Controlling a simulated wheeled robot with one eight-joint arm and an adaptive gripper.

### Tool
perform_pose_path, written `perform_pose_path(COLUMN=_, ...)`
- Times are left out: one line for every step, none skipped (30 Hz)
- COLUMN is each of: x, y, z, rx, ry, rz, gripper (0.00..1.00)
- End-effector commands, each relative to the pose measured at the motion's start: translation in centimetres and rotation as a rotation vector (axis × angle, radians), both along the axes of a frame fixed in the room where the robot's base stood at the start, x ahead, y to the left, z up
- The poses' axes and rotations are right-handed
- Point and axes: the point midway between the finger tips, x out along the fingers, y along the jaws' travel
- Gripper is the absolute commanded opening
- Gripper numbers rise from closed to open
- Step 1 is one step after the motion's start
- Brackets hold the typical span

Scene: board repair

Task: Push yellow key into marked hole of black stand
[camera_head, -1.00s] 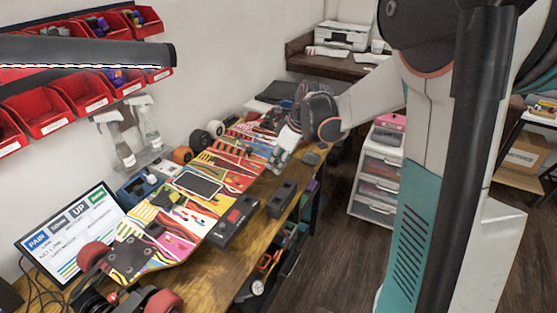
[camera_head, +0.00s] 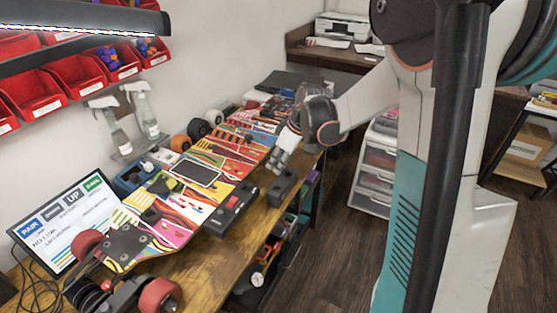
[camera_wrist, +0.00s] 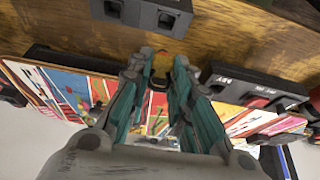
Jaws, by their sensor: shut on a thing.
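My gripper (camera_wrist: 160,68) is shut on a small yellow key (camera_wrist: 161,61), mostly hidden between the fingertips in the wrist view. The black stand (camera_wrist: 124,10) is a small block with marked square holes at the top of the wrist view, beyond the fingertips and apart from them. In the head view, my gripper (camera_head: 279,160) is above the near edge of the bench, and the stand (camera_head: 281,190) sits just below it in the picture. The key cannot be made out in the head view.
The colourful skateboard deck (camera_head: 187,193) lies along the wooden bench (camera_head: 212,257). A black box with a red button (camera_head: 231,208) sits beside the stand. A monitor (camera_head: 70,222), spray bottles (camera_head: 142,108) and red bins (camera_head: 78,76) are to the left.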

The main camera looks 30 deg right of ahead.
Motion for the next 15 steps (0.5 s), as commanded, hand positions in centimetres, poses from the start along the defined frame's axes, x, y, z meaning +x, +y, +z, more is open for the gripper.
perform_pose_path(x=0.0, y=0.0, z=-0.4, rx=0.0, ry=0.0, rz=0.0, gripper=0.0)
perform_pose_path(x=0.0, y=0.0, z=-0.6, rx=0.0, ry=0.0, rz=0.0, gripper=0.0)
perform_pose_path(x=0.0, y=0.0, z=-0.8, rx=0.0, ry=0.0, rz=0.0, gripper=0.0)
perform_pose_path(x=0.0, y=0.0, z=-1.0, rx=0.0, ry=0.0, rz=0.0, gripper=0.0)
perform_pose_path(x=0.0, y=0.0, z=-1.1, rx=0.0, ry=0.0, rz=0.0, gripper=0.0)
perform_pose_path(x=0.0, y=0.0, z=-1.3, rx=0.0, ry=0.0, rz=0.0, gripper=0.0)
perform_pose_path(x=0.0, y=0.0, z=-1.5, rx=0.0, ry=0.0, rz=0.0, gripper=0.0)
perform_pose_path(x=0.0, y=0.0, z=-1.7, rx=0.0, ry=0.0, rz=0.0, gripper=0.0)
perform_pose_path(x=0.0, y=0.0, z=-1.9, rx=0.0, ry=0.0, rz=0.0, gripper=0.0)
perform_pose_path(x=0.0, y=0.0, z=-2.1, rx=0.0, ry=0.0, rz=0.0, gripper=0.0)
perform_pose_path(x=0.0, y=0.0, z=-2.1, rx=0.0, ry=0.0, rz=0.0, gripper=0.0)
perform_pose_path(x=0.0, y=0.0, z=-2.3, rx=0.0, ry=0.0, rz=0.0, gripper=0.0)
perform_pose_path(x=0.0, y=0.0, z=-2.5, rx=0.0, ry=0.0, rz=0.0, gripper=0.0)
perform_pose_path(x=0.0, y=0.0, z=-2.6, rx=0.0, ry=0.0, rz=0.0, gripper=0.0)
perform_pose_path(x=0.0, y=0.0, z=-2.8, rx=0.0, ry=0.0, rz=0.0, gripper=0.0)
